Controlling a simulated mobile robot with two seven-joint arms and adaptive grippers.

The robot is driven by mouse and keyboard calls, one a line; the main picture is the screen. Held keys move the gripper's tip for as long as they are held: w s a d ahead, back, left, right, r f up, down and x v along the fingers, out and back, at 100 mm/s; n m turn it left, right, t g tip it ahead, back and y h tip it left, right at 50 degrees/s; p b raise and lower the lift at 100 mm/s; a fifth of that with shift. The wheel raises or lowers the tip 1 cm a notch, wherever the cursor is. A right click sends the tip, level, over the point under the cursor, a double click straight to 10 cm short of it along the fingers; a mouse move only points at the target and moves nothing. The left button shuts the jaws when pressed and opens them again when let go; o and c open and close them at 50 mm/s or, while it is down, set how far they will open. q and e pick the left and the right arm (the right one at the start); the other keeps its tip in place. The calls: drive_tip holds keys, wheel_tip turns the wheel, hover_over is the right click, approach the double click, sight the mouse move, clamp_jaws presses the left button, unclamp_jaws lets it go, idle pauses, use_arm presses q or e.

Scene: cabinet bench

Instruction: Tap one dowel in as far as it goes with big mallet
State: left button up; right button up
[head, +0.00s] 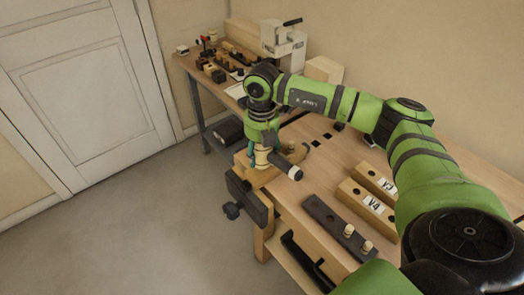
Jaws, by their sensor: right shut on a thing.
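My right gripper (263,148) is at the near-left end of the bench, low over the vise. It is shut on what looks like the big mallet (284,164), a dark cylinder with a pale band near its right end. The fingers and the mallet's handle are partly hidden by the wrist. Two pale dowels (348,231) (367,247) stand upright in a dark strip (324,214) on the bench, to the right of the gripper and apart from it. Wooden blocks marked V4 (360,208) and V3 (374,182) lie beside the strip. My left gripper is out of view.
A dark vise (247,200) hangs on the bench's front end. The far bench (207,82) holds small parts and a pale machine (283,42). My right arm covers much of the bench's right side. The floor at left is clear.

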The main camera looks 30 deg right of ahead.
drive_tip(key=shift+f, duration=0.15)
drive_tip(key=shift+r+p, duration=0.8)
drive_tip(key=shift+r, duration=0.2)
drive_tip(key=shift+r, duration=0.15)
wheel_tip(320, 180, down, 3)
drive_tip(key=shift+b, duration=1.05)
drive_tip(key=shift+r, duration=0.1)
